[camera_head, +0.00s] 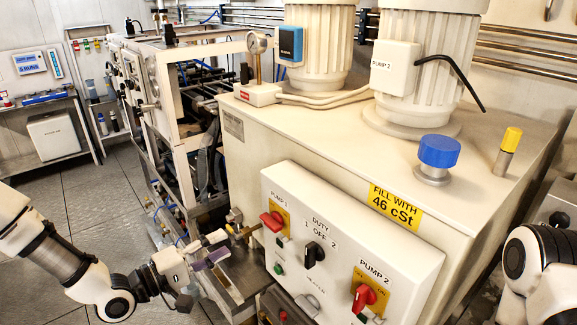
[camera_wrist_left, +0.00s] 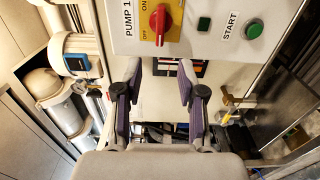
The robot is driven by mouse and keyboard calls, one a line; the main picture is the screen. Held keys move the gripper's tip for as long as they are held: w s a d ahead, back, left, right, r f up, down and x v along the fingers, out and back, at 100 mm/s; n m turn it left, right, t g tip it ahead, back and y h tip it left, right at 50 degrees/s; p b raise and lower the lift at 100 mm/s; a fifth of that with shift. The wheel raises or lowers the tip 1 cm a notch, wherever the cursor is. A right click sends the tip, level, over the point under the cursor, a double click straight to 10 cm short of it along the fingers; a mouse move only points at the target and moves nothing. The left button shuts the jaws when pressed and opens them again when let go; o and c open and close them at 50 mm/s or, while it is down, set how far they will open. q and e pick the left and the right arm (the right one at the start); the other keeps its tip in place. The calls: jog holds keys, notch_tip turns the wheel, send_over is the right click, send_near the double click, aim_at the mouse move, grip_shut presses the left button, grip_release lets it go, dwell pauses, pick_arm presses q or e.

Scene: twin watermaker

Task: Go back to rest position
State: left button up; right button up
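My left gripper (camera_head: 214,246) is just left of the control panel's left edge in the head view. In the left wrist view its two purple-padded fingers (camera_wrist_left: 158,82) are spread apart with nothing held between them. The fingertips point towards the panel's edge near the red PUMP 1 switch (camera_head: 272,221), which shows beyond them in the wrist view (camera_wrist_left: 160,22). I cannot tell whether a fingertip touches the panel. My right arm (camera_head: 535,262) shows at the right edge of the head view, and its gripper is out of the picture.
The white control panel (camera_head: 330,275) also bears a black DUTY knob (camera_head: 313,254) and a red PUMP 2 switch (camera_head: 364,297). A brass valve (camera_head: 238,226) is close to my left gripper. A metal frame (camera_head: 172,110) stands behind. Tiled floor (camera_head: 90,200) is clear at left.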

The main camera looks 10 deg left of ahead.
pick_arm(q)
jog(key=s+d+f+m+g+y+b, duration=0.1)
jog(key=s+d+f+g, duration=0.2)
jog(key=f, duration=0.5)
jog(key=s+d+f+g+y+b, duration=0.1)
jog(key=s+d+f+g, duration=0.2)
jog(key=f, duration=0.5)
jog(key=s+d+f+m+g+y+b, duration=0.15)
jog(key=s+f, duration=0.25)
jog(key=f, duration=0.5)
jog(key=s+f+m+g+y+b, duration=0.15)
jog(key=s+f+g+y, duration=0.25)
jog(key=s+f, duration=0.55)
jog(key=s+a+m+g+y, duration=0.2)
jog(key=s+a+m+y, duration=0.1)
jog(key=s+a+m, duration=0.3)
jog(key=shift+s+a+g+p, duration=0.15)
jog(key=shift+s+g+p, duration=0.05)
jog(key=shift+g+p, duration=0.15)
jog(key=shift+y, duration=0.25)
